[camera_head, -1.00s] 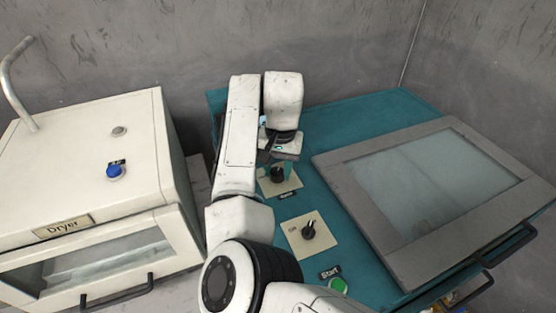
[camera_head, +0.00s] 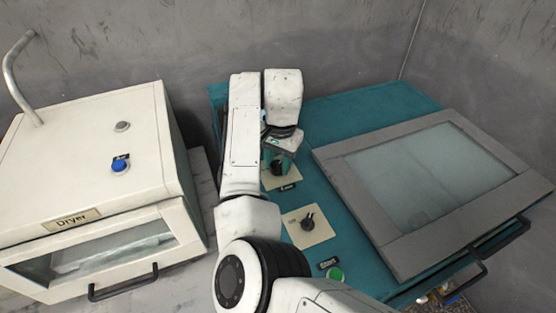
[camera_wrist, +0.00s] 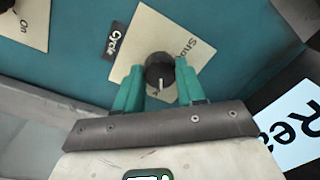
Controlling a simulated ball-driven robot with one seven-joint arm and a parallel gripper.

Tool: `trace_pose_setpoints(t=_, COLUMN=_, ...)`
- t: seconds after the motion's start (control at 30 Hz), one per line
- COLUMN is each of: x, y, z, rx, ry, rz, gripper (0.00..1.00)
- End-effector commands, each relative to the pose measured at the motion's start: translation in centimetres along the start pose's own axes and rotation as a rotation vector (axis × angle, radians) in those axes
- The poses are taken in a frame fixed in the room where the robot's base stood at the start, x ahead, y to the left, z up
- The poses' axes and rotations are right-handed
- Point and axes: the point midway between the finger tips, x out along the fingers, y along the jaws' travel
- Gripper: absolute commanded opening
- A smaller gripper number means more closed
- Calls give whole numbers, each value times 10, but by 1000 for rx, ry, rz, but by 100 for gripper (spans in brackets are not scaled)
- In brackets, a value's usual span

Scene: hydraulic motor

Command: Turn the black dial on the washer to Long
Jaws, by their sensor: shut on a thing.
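The washer (camera_head: 345,110) is the teal machine on the right. Its cycle dial (camera_wrist: 158,70) is a round black knob on a cream plate (camera_wrist: 150,30) beside a black "Cycle" label (camera_wrist: 116,42). A white pointer line on the knob points down in the wrist view. Part of a word starting "Sho" shows on the plate to the knob's upper right; "Long" is not readable. My gripper (camera_wrist: 159,74) has its teal fingers on both sides of the knob and is shut on it. In the head view my gripper (camera_head: 279,160) largely hides this dial.
A second black dial (camera_head: 308,222) on a cream plate and a green start button (camera_head: 335,274) lie nearer on the washer. The grey-framed glass lid (camera_head: 400,185) is to the right. The white dryer (camera_head: 90,150) with a blue button (camera_head: 121,164) stands left.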

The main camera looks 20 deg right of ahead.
Motion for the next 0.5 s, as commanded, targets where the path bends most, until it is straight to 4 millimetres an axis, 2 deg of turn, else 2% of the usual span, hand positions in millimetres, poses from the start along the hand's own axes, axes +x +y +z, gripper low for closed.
trace_pose_setpoints(t=0.07, x=-1, y=-1, z=0, rx=1, ry=2, rz=-3, gripper=8)
trace_pose_setpoints(t=0.1, x=-1, y=-1, z=0, rx=1, ry=2, rz=-3, gripper=42)
trace_pose_setpoints(t=0.33, x=0, y=0, z=0, rx=0, ry=1, rz=-2, gripper=64)
trace_pose_setpoints(t=0.5, x=0, y=0, z=0, rx=0, ry=0, rz=-1, gripper=64)
